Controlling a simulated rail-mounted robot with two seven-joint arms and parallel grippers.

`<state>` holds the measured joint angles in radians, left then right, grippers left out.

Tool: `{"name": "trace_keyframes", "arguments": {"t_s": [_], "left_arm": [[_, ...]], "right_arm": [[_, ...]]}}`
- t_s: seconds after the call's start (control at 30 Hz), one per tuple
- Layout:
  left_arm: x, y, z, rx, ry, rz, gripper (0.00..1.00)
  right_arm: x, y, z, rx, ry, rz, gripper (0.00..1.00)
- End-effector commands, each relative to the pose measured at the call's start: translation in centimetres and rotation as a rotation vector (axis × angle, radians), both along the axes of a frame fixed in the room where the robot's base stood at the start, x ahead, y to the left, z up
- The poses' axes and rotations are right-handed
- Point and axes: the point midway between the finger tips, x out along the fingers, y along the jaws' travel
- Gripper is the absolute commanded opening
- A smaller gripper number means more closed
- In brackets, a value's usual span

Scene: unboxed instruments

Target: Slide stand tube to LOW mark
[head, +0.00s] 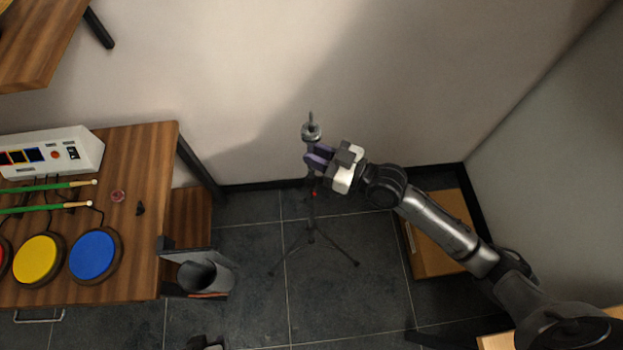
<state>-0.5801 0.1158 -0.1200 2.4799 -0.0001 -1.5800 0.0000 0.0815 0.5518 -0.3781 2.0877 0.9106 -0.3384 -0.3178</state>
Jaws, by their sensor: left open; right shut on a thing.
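A thin dark tripod stand (311,222) stands on the tiled floor near the back wall, its legs spread. Its upper tube ends in a grey collar (311,133) with a short pin on top. A small red spot (314,193) shows on the stand below my gripper; I cannot read it as a particular mark. My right gripper (316,160), white with purple fingers, is shut on the stand tube just below the collar. The fingers hide part of the tube. My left gripper cannot be made out in this view.
A wooden table (150,150) at left holds a white control box (60,153), green mallets (45,197) and yellow and blue drum pads (94,254). A dark cylindrical holder (197,276) stands beside it. A wooden box (440,250) lies right of the stand. Floor around the tripod is clear.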

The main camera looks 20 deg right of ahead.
Motion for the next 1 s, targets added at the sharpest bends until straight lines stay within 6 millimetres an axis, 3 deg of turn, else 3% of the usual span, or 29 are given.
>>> {"name": "trace_keyframes", "arguments": {"t_s": [1.0], "left_arm": [[0.0, -0.1, -2.4, -0.004, 0.0, 0.003, 0.43]], "right_arm": [[0.0, 0.0, -3.4, -0.005, 0.007, 0.0, 0.0]]}}
